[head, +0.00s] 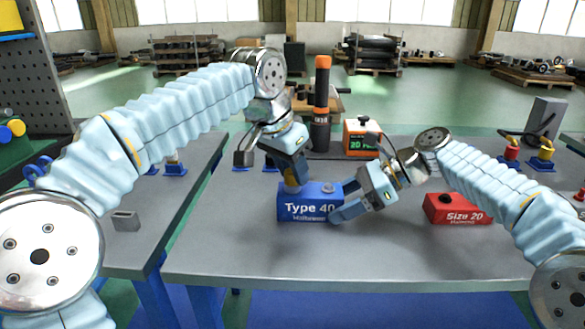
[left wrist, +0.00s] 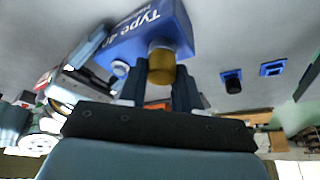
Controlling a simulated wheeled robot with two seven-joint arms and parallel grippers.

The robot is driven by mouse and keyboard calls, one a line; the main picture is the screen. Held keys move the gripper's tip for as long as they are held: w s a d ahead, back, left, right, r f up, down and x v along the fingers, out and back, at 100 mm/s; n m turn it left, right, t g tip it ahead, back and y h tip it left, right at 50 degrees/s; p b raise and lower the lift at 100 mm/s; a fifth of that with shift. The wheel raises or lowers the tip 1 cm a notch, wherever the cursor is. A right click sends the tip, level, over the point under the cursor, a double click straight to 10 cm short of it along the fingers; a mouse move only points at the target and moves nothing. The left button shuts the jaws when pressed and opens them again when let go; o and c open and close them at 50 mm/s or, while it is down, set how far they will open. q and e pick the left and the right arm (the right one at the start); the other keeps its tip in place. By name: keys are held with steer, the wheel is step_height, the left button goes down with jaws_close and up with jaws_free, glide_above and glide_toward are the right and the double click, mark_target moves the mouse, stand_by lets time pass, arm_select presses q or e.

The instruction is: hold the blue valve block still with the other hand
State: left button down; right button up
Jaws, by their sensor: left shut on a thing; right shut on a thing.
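The blue valve block (head: 300,212), lettered "Type 40", sits upright on the grey bench. A brass-yellow fitting (head: 291,188) stands on top of its left part. My left gripper (head: 292,176) comes from above and is shut on the fitting. The left wrist view shows the fitting (left wrist: 161,66) between the two dark fingers, with the blue block (left wrist: 150,30) beyond it. My right gripper (head: 340,202) is shut on the block's right end; its fingers hide part of that end and some lettering. A small round port (head: 328,187) shows on the block's top.
A red block (head: 458,210) lettered "Size 20" stands to the right, near my right arm. An orange and black cylinder (head: 321,105) and an orange box with a green display (head: 361,138) stand behind. The bench front (head: 330,258) is clear.

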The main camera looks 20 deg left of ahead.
arm_select(q)
steer(key=m+g+h, duration=0.1)
steer(key=m, duration=0.4)
steer(key=shift+f, duration=0.15)
steer(key=m+g+h, duration=0.1)
steer(key=m, duration=0.1)
steer(key=shift+m, duration=0.4)
steer(key=shift+m+g, duration=0.6)
steer(key=shift+m, duration=0.6)
